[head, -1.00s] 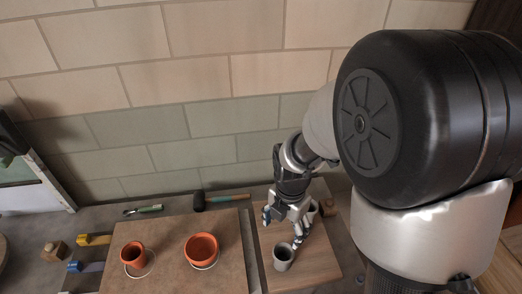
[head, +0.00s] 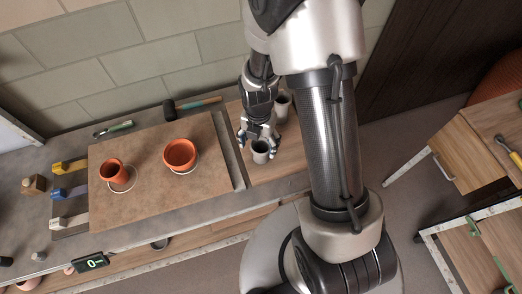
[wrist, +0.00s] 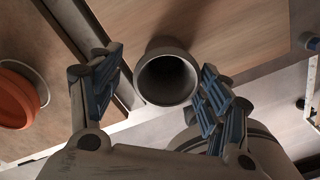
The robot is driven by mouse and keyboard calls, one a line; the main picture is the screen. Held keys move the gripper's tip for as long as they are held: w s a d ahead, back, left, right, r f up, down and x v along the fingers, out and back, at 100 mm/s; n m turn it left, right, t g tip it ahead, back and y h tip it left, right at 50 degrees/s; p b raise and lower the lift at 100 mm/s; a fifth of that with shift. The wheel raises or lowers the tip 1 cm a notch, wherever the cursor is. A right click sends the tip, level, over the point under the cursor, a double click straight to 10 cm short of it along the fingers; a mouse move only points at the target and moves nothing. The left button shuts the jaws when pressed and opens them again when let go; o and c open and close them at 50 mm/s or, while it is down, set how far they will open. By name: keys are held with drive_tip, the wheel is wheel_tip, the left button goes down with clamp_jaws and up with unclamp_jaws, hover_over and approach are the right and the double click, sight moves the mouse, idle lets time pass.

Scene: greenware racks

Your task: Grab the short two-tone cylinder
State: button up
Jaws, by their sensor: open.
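A short grey cup (head: 261,156), round and open at the top, stands upright on a wooden board (head: 290,159). It is the cylinder nearest my gripper; two separate tones are hard to make out. In the wrist view the cup (wrist: 167,78) shows its dark hollow inside. My gripper (head: 259,138) points down over it, with the fingers spread to either side. In the wrist view my gripper (wrist: 162,72) is open, its blue-padded fingers left and right of the cup with gaps. A second, paler grey cup (head: 283,106) stands behind on the same board.
Two terracotta pots, a small one (head: 112,171) and a wider one (head: 180,155), stand on a brown board (head: 140,205) to the left. A mallet (head: 170,110) and a green-handled tool (head: 119,126) lie behind. Coloured clamps (head: 70,166) line the left side.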

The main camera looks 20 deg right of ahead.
drive_tip(key=f, duration=0.1)
drive_tip(key=f+b, duration=0.1)
drive_tip(key=f, duration=0.1)
drive_tip(key=f+b, duration=0.1)
drive_tip(key=f, duration=0.1)
drive_tip(key=shift+s+d, duration=0.25)
drive_tip(key=shift+d, duration=0.05)
drive_tip(key=shift+c, duration=0.3)
drive_tip(key=c, duration=1.1)
